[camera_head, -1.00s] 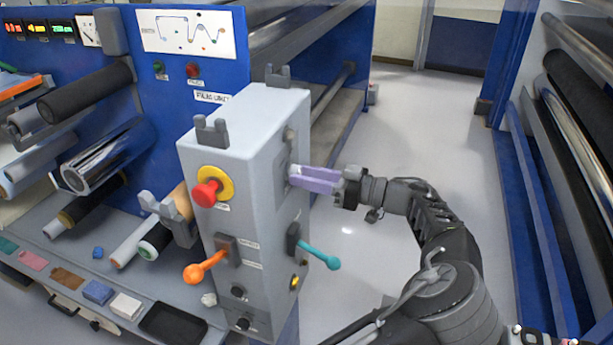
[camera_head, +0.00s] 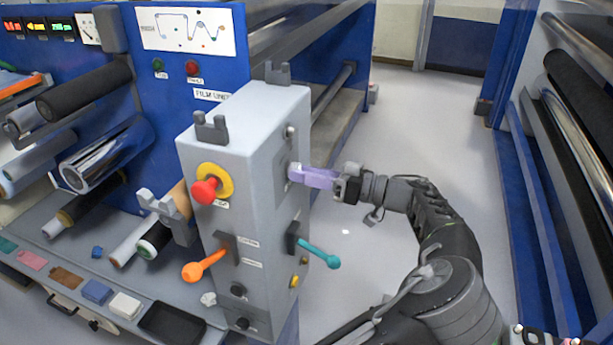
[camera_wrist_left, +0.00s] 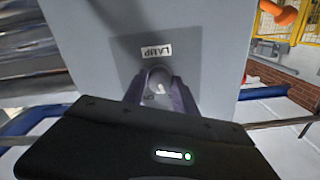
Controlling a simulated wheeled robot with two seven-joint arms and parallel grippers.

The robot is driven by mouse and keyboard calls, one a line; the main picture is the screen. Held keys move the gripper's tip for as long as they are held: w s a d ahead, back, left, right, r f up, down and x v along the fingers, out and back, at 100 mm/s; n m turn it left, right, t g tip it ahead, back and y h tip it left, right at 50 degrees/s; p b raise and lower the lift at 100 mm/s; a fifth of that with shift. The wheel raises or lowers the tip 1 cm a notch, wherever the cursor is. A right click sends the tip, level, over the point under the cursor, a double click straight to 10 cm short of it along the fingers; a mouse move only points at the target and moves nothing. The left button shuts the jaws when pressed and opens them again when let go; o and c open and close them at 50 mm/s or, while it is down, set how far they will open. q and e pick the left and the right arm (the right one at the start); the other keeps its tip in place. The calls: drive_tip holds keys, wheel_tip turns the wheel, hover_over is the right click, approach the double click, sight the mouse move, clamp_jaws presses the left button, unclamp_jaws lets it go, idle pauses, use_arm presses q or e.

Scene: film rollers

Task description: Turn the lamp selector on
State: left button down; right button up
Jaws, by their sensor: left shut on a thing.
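The lamp selector (camera_wrist_left: 158,84) is a small pale knob on a grey plate, under a LAMP label (camera_wrist_left: 170,50) that appears upside down in the left wrist view. My left gripper (camera_wrist_left: 158,90) has its two purple fingers on either side of the knob and is shut on it. In the head view my left gripper (camera_head: 302,175) reaches from the right to the right-hand face of the grey control box (camera_head: 262,125). There the fingers largely hide the knob. The direction in which the selector points is not clear. My right gripper is not in view.
Below the gripper, a teal-handled lever (camera_head: 320,254) sticks out from the same face. An orange lever (camera_head: 203,266) and a red mushroom button (camera_head: 206,190) are on the front face. Open floor (camera_head: 430,130) lies right of the box.

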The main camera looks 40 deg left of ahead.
use_arm(q)
drive_tip(key=shift+s+r+m+p, duration=0.1)
drive_tip(key=shift+m+p, duration=0.3)
drive_tip(key=shift+m, duration=4.5)
drive_tip(key=c, duration=1)
unclamp_jaws()
drive_tip(key=shift+d, duration=0.1)
